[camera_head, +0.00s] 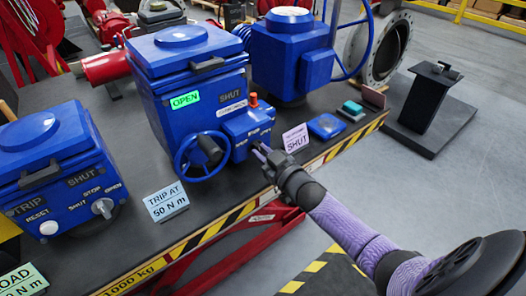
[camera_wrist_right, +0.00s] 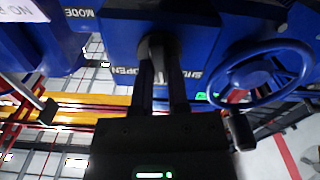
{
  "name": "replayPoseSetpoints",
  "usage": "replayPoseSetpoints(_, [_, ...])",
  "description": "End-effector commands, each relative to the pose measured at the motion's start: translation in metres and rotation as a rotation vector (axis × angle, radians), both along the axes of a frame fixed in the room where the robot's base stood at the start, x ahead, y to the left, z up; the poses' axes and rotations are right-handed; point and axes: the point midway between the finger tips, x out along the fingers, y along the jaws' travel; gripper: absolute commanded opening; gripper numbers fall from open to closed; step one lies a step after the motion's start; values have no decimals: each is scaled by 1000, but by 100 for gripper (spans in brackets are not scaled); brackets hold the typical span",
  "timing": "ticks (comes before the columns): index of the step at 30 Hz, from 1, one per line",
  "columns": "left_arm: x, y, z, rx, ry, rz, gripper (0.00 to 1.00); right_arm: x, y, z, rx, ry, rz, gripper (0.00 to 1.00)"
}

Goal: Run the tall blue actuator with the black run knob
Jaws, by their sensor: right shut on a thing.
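The tall blue actuator (camera_head: 165,95) stands at the middle of the bench in the head view, with a green-lit OPEN window and a SHUT label. Its side control box (camera_head: 236,124) carries an orange-red button (camera_head: 253,100) on top. My right gripper (camera_head: 259,149) reaches the front of this box from the lower right. In the right wrist view my two fingers (camera_wrist_right: 161,85) are shut on a dark knob (camera_wrist_right: 155,44) between the OPEN and SHUT labels. The knob's exact angle is hard to tell. My left gripper is not in view.
A blue handwheel (camera_head: 203,156) with a black handle is left of the control box. A lower blue actuator (camera_head: 58,165) stands at left, another blue unit (camera_head: 290,55) behind right. Cards reading TRIP AT 50 N m (camera_head: 166,201) and SHUT (camera_head: 296,138) stand along the striped bench edge.

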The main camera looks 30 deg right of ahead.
Motion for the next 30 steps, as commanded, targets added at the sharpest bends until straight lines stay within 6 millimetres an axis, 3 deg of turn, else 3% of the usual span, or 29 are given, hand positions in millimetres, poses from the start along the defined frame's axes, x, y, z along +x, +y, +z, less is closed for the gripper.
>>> replayPoseSetpoints(15, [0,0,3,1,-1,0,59,0,2,-1,-411,-31,0,0])
replayPoseSetpoints(30, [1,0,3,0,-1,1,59,0,2,-2,-580,-44,1,0])
